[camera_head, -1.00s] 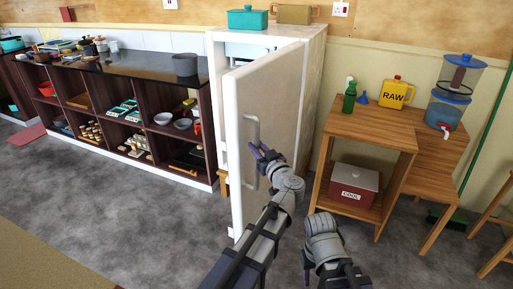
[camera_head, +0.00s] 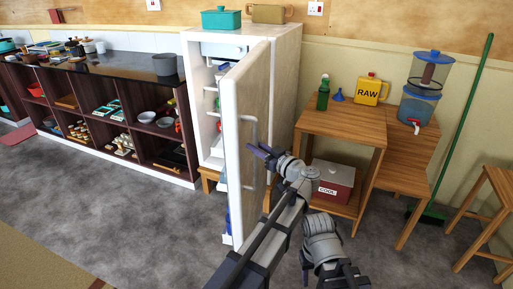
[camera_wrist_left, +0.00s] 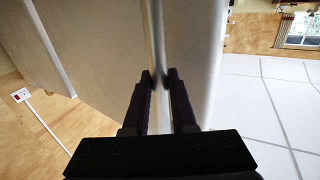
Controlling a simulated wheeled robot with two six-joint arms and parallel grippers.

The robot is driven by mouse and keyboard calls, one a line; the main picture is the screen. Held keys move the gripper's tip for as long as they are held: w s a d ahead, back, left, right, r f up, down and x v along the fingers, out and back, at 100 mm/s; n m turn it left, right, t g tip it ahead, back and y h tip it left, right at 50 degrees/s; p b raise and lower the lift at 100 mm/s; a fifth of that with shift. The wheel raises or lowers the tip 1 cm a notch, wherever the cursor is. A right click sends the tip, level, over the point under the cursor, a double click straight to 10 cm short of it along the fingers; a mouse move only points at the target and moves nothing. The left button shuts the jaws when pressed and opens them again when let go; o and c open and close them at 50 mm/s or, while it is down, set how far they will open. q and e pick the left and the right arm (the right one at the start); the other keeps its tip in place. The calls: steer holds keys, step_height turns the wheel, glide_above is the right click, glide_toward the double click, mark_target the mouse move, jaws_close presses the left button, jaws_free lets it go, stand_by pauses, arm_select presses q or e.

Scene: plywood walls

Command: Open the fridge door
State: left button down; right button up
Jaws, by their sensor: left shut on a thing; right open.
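The white fridge (camera_head: 284,68) stands against the wall, with its door (camera_head: 248,100) swung partly open toward me. The shelves inside show at the door's left side. The door has a vertical bar handle (camera_head: 253,132) on its outer face. My left gripper (camera_head: 256,154) is shut on the handle. In the left wrist view its dark fingers (camera_wrist_left: 162,85) lie on either side of the bar (camera_wrist_left: 154,35), against the pale door. My right gripper (camera_head: 325,262) is low at the bottom, apart from the fridge; it is open, and its fingertips are hard to make out.
A wooden table (camera_head: 345,125) with a yellow RAW jug (camera_head: 369,92) and a red cool box (camera_head: 333,187) stands right of the fridge. A dark shelf counter (camera_head: 128,68) is on the left. A teal pot (camera_head: 221,19) sits on the fridge. Grey floor is open in front.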

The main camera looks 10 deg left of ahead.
arm_select(q)
steer(key=shift+w+d+r, duration=0.15)
steer(key=shift+w, duration=0.2)
steer(key=c, duration=0.9)
jaws_free()
steer(key=shift+o, duration=0.8)
steer(key=shift+s, duration=0.1)
arm_select(e)
steer(key=shift+w, duration=0.1)
arm_select(q)
steer(key=shift+f, duration=0.2)
arm_select(e)
steer(key=shift+d, duration=0.1)
